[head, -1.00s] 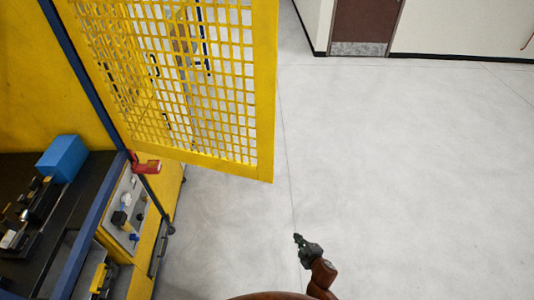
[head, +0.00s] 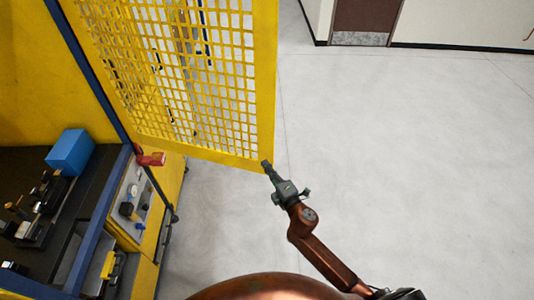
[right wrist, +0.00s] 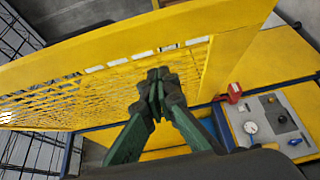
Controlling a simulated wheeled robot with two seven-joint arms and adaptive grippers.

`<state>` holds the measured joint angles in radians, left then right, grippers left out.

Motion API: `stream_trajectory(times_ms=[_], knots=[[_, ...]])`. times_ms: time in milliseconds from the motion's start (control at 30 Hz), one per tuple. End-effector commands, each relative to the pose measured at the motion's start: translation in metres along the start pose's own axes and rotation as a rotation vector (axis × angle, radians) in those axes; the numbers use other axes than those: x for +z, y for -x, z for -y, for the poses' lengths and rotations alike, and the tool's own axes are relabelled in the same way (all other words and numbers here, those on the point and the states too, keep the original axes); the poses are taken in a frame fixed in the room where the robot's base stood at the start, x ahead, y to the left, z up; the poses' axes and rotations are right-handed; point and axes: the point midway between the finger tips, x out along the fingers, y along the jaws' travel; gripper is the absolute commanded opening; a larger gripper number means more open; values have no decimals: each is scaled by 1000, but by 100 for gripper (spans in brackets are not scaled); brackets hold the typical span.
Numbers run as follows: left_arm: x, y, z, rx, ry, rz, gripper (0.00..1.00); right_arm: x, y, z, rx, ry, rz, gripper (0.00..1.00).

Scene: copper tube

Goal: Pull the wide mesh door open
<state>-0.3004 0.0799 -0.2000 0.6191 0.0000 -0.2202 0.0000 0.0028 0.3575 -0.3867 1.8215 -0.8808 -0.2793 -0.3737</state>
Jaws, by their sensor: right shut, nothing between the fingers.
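The wide mesh door (head: 190,152) is yellow and stands swung out from the yellow machine, over the floor at the upper left of the head view. My right gripper (head: 266,165) is at the door's lower free corner in the head view; whether it touches the door I cannot tell. In the right wrist view the shut, empty fingertips (right wrist: 158,78) lie in front of the yellow door (right wrist: 222,60). My left gripper is not in view.
The machine has a black bed with a blue block (head: 70,152). A red part (head: 152,158) sits near the door's lower hinge side, above a control panel (head: 133,205). The grey floor (head: 410,160) on the right is clear. A brown door (head: 362,18) is at the back.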

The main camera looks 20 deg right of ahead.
Motion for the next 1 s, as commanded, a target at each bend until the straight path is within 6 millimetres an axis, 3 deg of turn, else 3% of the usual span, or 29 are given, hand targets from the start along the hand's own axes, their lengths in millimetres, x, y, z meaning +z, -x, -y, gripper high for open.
stream_trajectory(times_ms=[133, 300, 867, 1000], knots=[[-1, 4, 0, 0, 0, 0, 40, -1, -31, -2, 1, -1, -1, 0], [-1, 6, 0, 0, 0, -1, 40, 19, -46, -1, 0, 1, 1, 0], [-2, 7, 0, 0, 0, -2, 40, 30, -55, 1, -1, 0, 0, 0], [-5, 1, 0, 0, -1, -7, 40, 53, -63, 6, -5, 8, -9, 0]])
